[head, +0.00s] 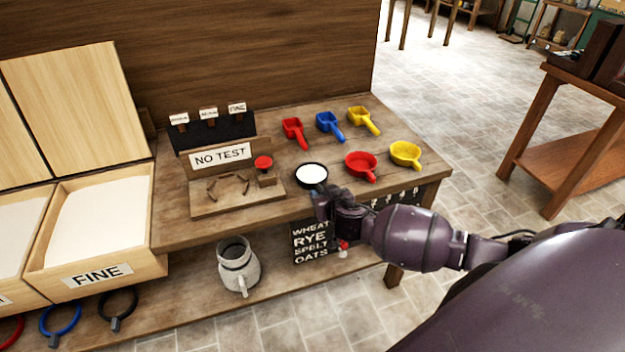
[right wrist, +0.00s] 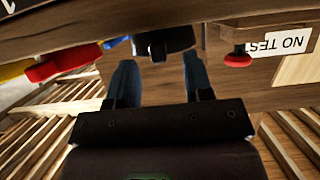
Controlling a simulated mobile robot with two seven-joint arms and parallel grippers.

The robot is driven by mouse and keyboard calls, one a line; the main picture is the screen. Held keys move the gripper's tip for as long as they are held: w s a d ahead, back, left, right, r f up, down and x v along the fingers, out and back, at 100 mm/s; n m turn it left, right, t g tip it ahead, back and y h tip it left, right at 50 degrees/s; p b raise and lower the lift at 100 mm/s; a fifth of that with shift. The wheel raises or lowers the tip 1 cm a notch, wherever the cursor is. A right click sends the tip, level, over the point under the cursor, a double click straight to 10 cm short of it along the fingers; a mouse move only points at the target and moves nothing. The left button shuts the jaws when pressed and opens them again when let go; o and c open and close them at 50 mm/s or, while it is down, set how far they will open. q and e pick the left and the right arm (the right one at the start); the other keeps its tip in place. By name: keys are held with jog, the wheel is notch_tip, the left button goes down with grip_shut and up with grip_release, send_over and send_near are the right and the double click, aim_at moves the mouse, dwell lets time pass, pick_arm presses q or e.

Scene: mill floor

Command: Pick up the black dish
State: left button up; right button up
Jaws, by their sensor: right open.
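The black dish (head: 299,181) sits on the wooden bench near its front edge, a round dark rim around a white inside. It also shows in the right wrist view (right wrist: 178,40), dark, with a short stub pointing towards my fingers. My right gripper (head: 321,198) is at the dish's near side, at the bench's front edge, and partly hides that side. In the right wrist view my right gripper (right wrist: 158,66) is open, one blue-grey finger to each side of the stub, with nothing clamped. My left gripper is in neither view.
A red scoop (head: 361,164) and yellow scoop (head: 405,154) lie to the right of the dish; more scoops lie behind. A wooden stand with a NO TEST sign (head: 220,155) and red knob is close on the left. A jug (head: 238,266) stands on the lower shelf.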

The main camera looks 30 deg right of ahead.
aim_at(322, 191)
jog(key=shift+x, duration=1.65)
jog(key=shift+d+r, duration=0.1)
grip_shut()
